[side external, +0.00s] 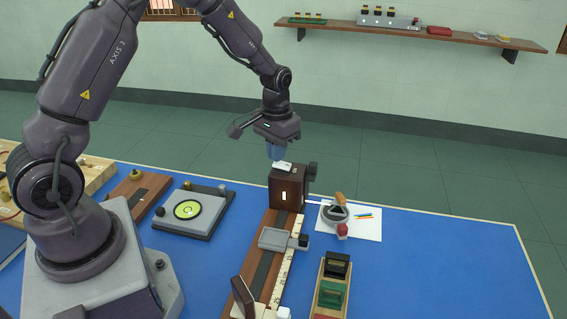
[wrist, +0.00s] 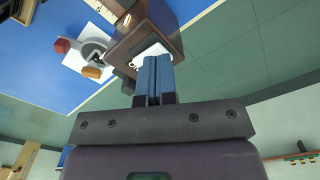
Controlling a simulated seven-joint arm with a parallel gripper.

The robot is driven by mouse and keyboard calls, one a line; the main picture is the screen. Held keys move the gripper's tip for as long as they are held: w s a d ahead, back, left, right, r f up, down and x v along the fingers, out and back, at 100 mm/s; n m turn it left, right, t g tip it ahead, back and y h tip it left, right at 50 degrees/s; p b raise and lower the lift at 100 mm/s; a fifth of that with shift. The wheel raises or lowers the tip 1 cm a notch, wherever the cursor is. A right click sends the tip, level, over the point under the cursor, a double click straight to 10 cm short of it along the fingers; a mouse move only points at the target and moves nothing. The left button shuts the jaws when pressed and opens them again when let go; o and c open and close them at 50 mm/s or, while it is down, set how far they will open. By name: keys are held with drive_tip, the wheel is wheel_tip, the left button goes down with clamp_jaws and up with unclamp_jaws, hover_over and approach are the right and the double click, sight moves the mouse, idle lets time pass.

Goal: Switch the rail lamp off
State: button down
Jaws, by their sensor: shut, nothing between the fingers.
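The rail lamp is a dark brown box (side external: 286,192) with a small lit slot in its front, standing at the far end of the wooden rail (side external: 265,262). A white switch plate (side external: 283,166) lies on its top. In the wrist view the lamp box (wrist: 130,42) is at the top middle, with the white plate (wrist: 138,60) partly hidden behind my fingers. My gripper (side external: 276,158) is shut and empty, its blue fingers pointing down at the plate. The fingers also show in the wrist view (wrist: 153,60). I cannot tell whether the tips touch the plate or how the switch is set.
A dark knob (side external: 312,169) sits beside the lamp. A grey round tool with a wooden handle (side external: 336,213) and a red block (side external: 342,231) stand on white paper to the right. A slide holder (side external: 332,294) is in front. The right of the blue bench is clear.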

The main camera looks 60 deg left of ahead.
drive_tip(key=shift+f, duration=0.6)
drive_tip(key=shift+r, duration=3.55)
drive_tip(key=shift+s+f, duration=0.1)
drive_tip(key=shift+s, duration=0.05)
drive_tip(key=s+d+r+m+t, duration=0.1)
drive_tip(key=s+d+r+t, duration=0.1)
drive_tip(key=s+r, duration=0.3)
drive_tip(key=s+d+r+m+t, duration=0.1)
drive_tip(key=s+d+r, duration=0.4)
drive_tip(key=s, duration=0.3)
drive_tip(key=s+d+r+m+t, duration=0.1)
drive_tip(key=s+d+r+t, duration=0.1)
drive_tip(key=s+r, duration=0.4)
drive_tip(key=shift+s+d+t, duration=0.3)
drive_tip(key=shift+s+d, duration=0.35)
drive_tip(key=shift+d, duration=0.2)
